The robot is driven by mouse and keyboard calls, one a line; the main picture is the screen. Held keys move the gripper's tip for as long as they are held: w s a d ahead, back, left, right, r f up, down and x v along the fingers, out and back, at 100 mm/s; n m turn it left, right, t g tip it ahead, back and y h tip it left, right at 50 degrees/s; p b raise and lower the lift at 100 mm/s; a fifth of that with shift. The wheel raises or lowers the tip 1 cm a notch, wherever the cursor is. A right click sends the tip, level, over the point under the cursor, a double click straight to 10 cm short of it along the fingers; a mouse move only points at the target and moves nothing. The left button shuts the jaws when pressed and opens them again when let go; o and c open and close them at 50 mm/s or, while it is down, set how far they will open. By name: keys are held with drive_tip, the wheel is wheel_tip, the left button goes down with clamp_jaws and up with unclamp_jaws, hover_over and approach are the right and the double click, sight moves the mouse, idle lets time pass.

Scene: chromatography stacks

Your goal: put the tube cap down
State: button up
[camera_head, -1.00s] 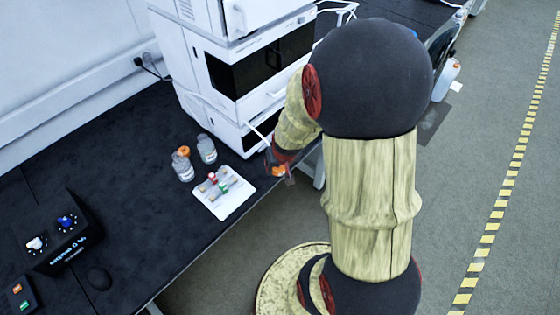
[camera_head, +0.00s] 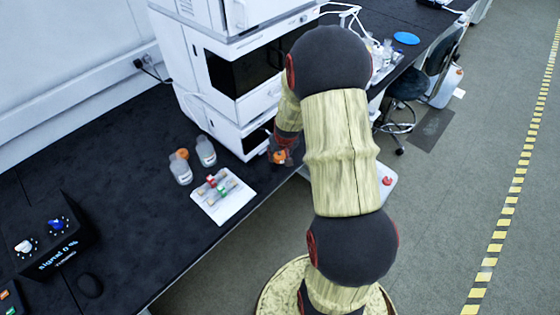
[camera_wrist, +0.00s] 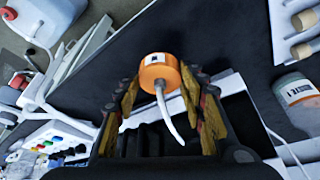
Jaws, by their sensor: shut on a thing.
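My gripper (camera_wrist: 160,95) is shut on the tube cap (camera_wrist: 159,72), an orange cap with a pale label on top and a white tube curving out of it between the fingers. In the head view my gripper (camera_head: 282,150) and the orange cap (camera_head: 278,157) are at the front edge of the dark bench, close to the white instrument stack. The cap is held and appears clear of the bench top. How high it is above the bench cannot be told.
A black control box (camera_head: 60,230) sits at left. Bare dark bench lies between.

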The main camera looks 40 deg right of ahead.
sight(281, 156)
drive_tip(key=shift+w+d+f, duration=0.25)
drive_tip(key=shift+f, duration=0.2)
drive_tip(key=shift+w+d+f+b, duration=0.15)
drive_tip(key=shift+f+b, duration=0.85)
drive_tip(key=shift+f, duration=0.65)
drive_tip(key=shift+f, duration=0.1)
drive_tip(key=o, duration=1.2)
